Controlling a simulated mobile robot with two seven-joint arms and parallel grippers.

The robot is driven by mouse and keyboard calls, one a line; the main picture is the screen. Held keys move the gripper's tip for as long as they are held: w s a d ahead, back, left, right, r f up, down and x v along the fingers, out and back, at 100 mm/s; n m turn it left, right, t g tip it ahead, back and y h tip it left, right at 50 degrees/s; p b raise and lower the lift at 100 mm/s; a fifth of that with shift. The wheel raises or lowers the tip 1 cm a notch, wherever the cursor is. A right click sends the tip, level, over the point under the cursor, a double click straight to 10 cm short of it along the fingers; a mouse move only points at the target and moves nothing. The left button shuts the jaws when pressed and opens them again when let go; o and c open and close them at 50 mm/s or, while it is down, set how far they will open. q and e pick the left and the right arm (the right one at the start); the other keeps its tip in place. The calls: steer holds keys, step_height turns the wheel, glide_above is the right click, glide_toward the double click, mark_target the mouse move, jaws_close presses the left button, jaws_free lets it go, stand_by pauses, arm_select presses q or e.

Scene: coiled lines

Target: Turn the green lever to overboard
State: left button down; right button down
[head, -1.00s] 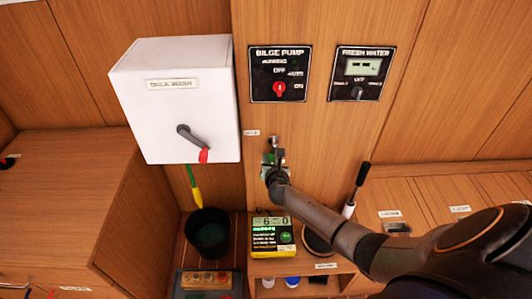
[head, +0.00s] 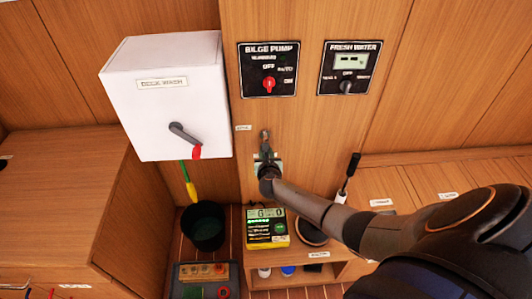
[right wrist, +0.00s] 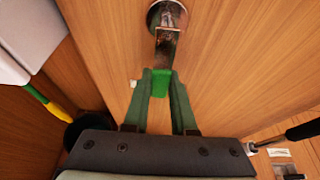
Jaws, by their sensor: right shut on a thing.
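The green lever (right wrist: 160,82) hangs from a round metal mount (right wrist: 167,16) on the wooden wall panel in the right wrist view. Its metal arm points down towards me and ends in the green grip. My right gripper (right wrist: 161,88) is shut on this grip, one finger on each side. In the head view my right gripper (head: 266,157) is at the wall below the bilge pump panel and hides most of the lever. A small label (head: 243,127) sits up and left of the lever; I cannot read it. My left gripper is not in view.
A white deck wash box (head: 165,110) with a grey, red-tipped handle juts out on the left. Bilge pump (head: 269,70) and fresh water (head: 349,68) panels are above. A black bucket (head: 203,228) and a yellow-green device (head: 266,229) are below.

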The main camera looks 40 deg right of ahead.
steer(key=c, duration=0.7)
jaws_free()
steer(key=shift+d, duration=0.1)
steer(key=p+v, duration=0.3)
steer(key=v, duration=0.9)
steer(key=shift+s+r+p, duration=0.2)
steer(key=shift+p, duration=0.2)
